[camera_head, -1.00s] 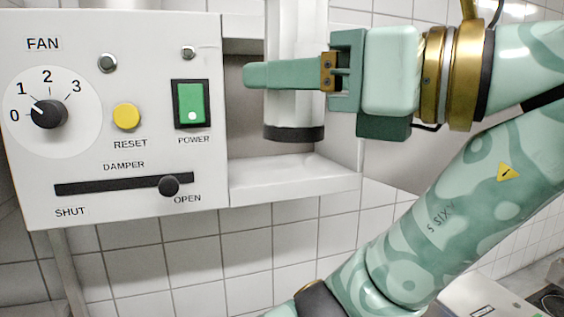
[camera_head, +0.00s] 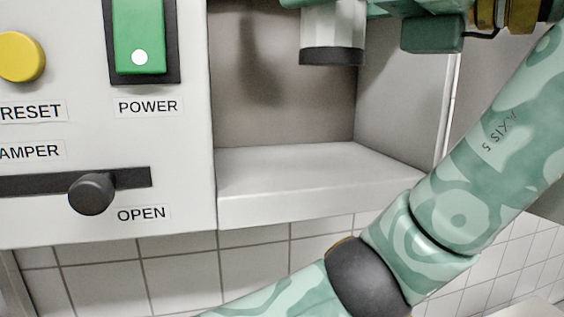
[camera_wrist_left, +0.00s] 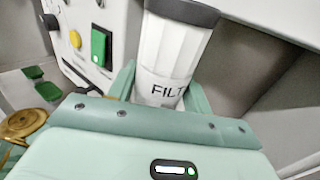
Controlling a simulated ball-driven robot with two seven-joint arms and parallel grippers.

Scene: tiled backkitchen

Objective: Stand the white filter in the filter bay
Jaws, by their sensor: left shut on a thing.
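The white filter (camera_head: 332,25) is upright, with a dark band at its lower end. In the head view only its lower part shows, at the top edge. The open filter bay (camera_head: 300,205) is beside the control panel. The filter's lower end hangs above the bay floor, with a clear gap below it. My left gripper (camera_wrist_left: 165,85) is shut on the filter, one finger on each side. The letters "FILT" and a dark upper cap show in the left wrist view. In the head view this gripper is mostly cut off at the top.
The control panel (camera_head: 180,215) stands left of the bay, with a green power switch (camera_head: 138,35), a yellow reset button (camera_head: 20,57) and a damper knob (camera_head: 92,194). The bay's right wall (camera_head: 405,100) is close to my arm. The bay floor (camera_head: 300,165) is bare.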

